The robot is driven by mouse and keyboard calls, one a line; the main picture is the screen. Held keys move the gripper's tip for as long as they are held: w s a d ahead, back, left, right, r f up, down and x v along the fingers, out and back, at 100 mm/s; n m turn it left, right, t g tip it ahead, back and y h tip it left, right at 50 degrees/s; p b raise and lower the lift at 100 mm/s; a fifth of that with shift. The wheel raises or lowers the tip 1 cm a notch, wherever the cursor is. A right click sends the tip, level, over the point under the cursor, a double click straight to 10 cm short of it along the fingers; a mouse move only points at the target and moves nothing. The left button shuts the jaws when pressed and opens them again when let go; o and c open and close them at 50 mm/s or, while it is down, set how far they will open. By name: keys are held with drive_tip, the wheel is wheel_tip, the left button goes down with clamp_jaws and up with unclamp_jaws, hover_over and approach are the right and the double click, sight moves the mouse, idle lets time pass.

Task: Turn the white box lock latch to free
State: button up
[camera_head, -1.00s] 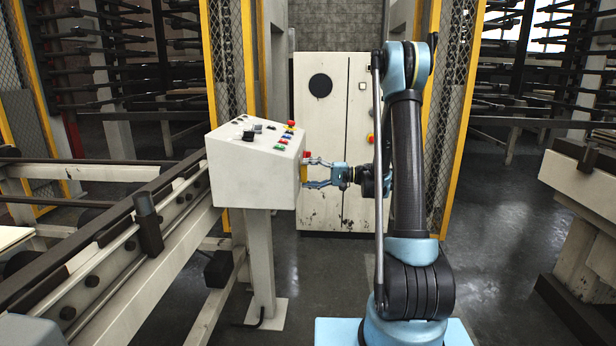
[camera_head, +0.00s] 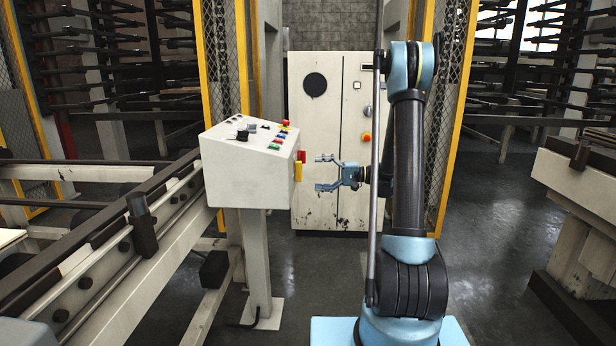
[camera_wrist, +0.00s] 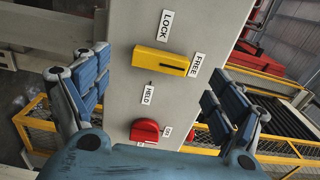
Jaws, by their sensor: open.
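The white control box (camera_head: 245,172) stands on a post left of my arm. Its yellow latch (camera_head: 298,172) is on the right side face, with a red knob (camera_head: 302,156) beside it. In the wrist view the yellow latch (camera_wrist: 160,61) lies nearly crosswise, its dark-marked end beside the FREE label (camera_wrist: 196,64). The LOCK label (camera_wrist: 166,25) is above and the HELD label (camera_wrist: 148,94) below. The red knob (camera_wrist: 145,130) is lower down. My gripper (camera_head: 322,173) is open and empty, facing this side with a gap. Its fingers also show in the wrist view (camera_wrist: 160,100), apart from the latch.
Several coloured buttons (camera_head: 279,137) sit on the box's sloped top. A rail conveyor (camera_head: 120,240) runs along the left. A white cabinet (camera_head: 322,110) stands behind my gripper. The floor (camera_head: 490,220) right of my arm is clear.

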drive_tip(key=shift+d, duration=2.95)
drive_tip(key=shift+s, duration=0.1)
